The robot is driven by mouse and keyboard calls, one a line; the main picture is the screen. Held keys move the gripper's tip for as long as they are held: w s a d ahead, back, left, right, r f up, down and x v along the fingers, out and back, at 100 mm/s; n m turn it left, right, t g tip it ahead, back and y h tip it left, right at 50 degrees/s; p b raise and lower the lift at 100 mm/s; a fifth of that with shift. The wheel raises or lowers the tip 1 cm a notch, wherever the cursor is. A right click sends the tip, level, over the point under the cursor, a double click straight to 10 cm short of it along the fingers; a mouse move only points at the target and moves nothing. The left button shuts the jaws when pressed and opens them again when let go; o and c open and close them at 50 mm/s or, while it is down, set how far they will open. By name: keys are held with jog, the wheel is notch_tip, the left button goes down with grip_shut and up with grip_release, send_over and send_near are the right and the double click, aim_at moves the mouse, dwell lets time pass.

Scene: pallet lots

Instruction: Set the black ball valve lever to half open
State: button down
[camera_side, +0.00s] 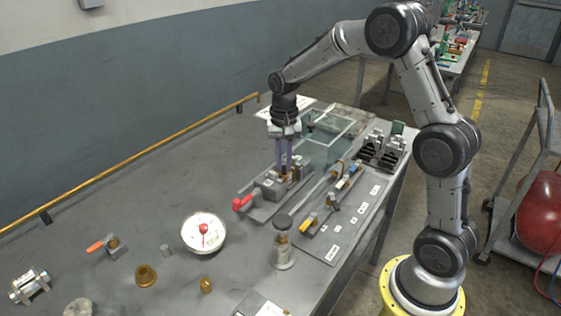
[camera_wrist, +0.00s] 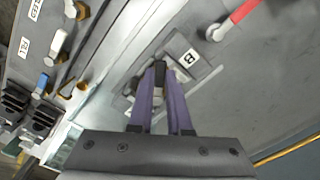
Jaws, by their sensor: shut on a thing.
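My gripper (camera_side: 286,172) points down over a metal valve block on a grey plate near the middle of the bench. Its two purple fingers close around a dark piece, which I take for the black ball valve lever (camera_wrist: 159,78). In the side view the lever is mostly hidden too.
A red lever (camera_side: 243,202) sticks out on the same plate. A clear tank (camera_side: 332,130) stands close behind. A panel with yellow (camera_side: 306,222) and blue handles lies to the right. A round gauge (camera_side: 204,232) and a black-topped cylinder (camera_side: 283,250) are nearer the camera.

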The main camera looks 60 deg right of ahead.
jog(key=shift+s+d+n, duration=0.15)
jog(key=shift+d+n, duration=0.1)
jog(key=shift+n, duration=0.45)
jog(key=c, duration=0.8)
grip_release()
jog(key=shift+c, duration=0.2)
jog(key=shift+r, duration=0.1)
notch_tip(320, 180, up, 14)
